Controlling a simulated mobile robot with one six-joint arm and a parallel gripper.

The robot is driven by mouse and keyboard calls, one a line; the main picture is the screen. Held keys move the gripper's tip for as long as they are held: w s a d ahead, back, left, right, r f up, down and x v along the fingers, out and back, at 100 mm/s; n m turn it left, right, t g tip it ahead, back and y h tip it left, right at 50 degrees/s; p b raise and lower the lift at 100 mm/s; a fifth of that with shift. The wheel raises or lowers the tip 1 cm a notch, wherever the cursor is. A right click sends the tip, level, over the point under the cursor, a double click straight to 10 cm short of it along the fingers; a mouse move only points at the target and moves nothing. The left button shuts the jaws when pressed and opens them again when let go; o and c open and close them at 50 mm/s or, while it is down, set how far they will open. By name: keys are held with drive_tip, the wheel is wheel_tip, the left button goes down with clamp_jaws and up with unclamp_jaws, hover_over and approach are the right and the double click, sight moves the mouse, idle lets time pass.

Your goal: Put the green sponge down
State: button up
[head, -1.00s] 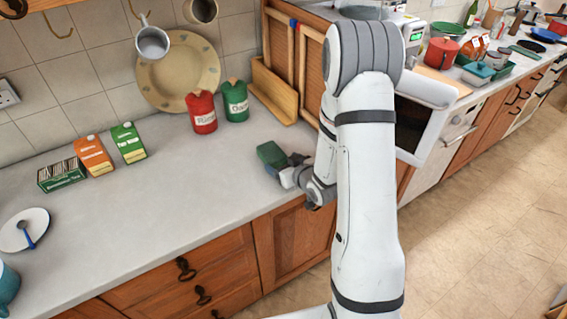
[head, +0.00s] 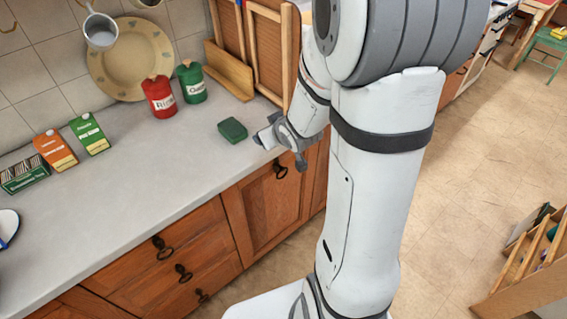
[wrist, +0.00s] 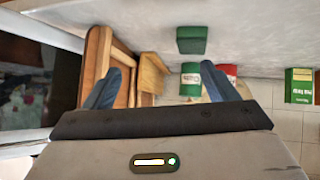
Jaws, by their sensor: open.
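The green sponge (head: 232,130) lies on the grey countertop (head: 150,190) near its front edge, in front of the green canister. It also shows in the wrist view (wrist: 191,40), beyond the fingertips. My gripper (head: 262,135) is just right of the sponge in the head view, with a small gap between them. In the wrist view the two fingers of my gripper (wrist: 170,80) are spread wide with nothing between them.
A red canister (head: 159,97) and a green canister (head: 191,82) stand behind the sponge. A wooden rack (head: 229,70) stands behind right. Cartons (head: 89,134) and a box of packets (head: 24,172) are at left. The counter between is clear.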

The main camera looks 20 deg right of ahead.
drive_tip(key=s+a+r+m+g, duration=0.1)
drive_tip(key=s+r+g, duration=0.1)
drive_tip(key=s, duration=0.5)
drive_tip(key=s+a+r+m+g, duration=0.1)
drive_tip(key=s+a+r+g, duration=0.1)
drive_tip(key=s+r, duration=0.3)
drive_tip(key=s+a+r+g, duration=0.2)
drive_tip(key=s+r, duration=0.2)
drive_tip(key=s, duration=0.6)
drive_tip(key=shift+r+m+g, duration=0.15)
drive_tip(key=shift+m+g, duration=0.15)
drive_tip(key=shift+m, duration=0.1)
